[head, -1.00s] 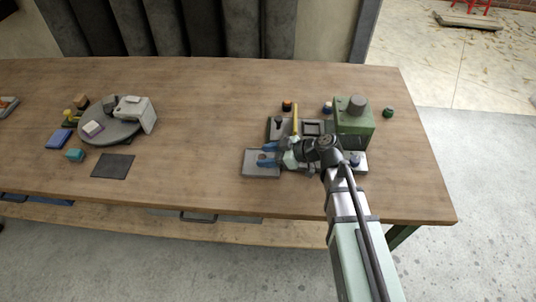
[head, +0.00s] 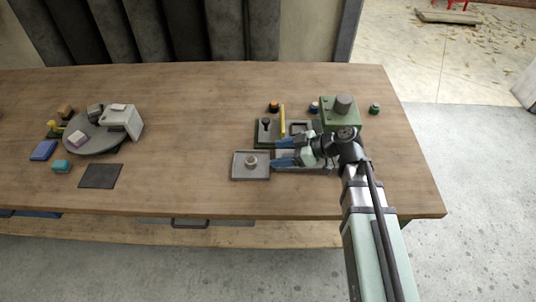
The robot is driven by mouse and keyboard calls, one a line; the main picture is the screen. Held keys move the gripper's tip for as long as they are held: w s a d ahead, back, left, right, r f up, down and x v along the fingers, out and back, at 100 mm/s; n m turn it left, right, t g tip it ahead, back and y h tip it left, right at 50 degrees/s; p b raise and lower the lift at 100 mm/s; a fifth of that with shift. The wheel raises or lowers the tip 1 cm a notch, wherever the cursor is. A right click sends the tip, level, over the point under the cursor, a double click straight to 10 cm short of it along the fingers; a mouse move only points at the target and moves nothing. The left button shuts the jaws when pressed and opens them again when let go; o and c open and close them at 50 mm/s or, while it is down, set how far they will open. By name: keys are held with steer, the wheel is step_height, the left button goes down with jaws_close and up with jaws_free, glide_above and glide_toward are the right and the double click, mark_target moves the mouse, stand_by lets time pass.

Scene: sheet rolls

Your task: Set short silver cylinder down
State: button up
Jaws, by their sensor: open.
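The short silver cylinder (head: 251,161) stands upright on a small grey tray (head: 238,174) near the front right of the table. My gripper (head: 277,152) is just right of the cylinder, with its blue fingers pointing left. It is open and empty, apart from the cylinder. The arm reaches in from the front right and hides part of the fixture behind it.
A dark fixture plate (head: 260,141) with a black knob and a yellow upright bar (head: 282,120) stands just behind my gripper. A green machine block (head: 339,113) stands to the right. A round grey turntable (head: 94,142) is far left. The table's middle is clear.

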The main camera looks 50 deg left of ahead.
steer(key=shift+v, duration=1.6)
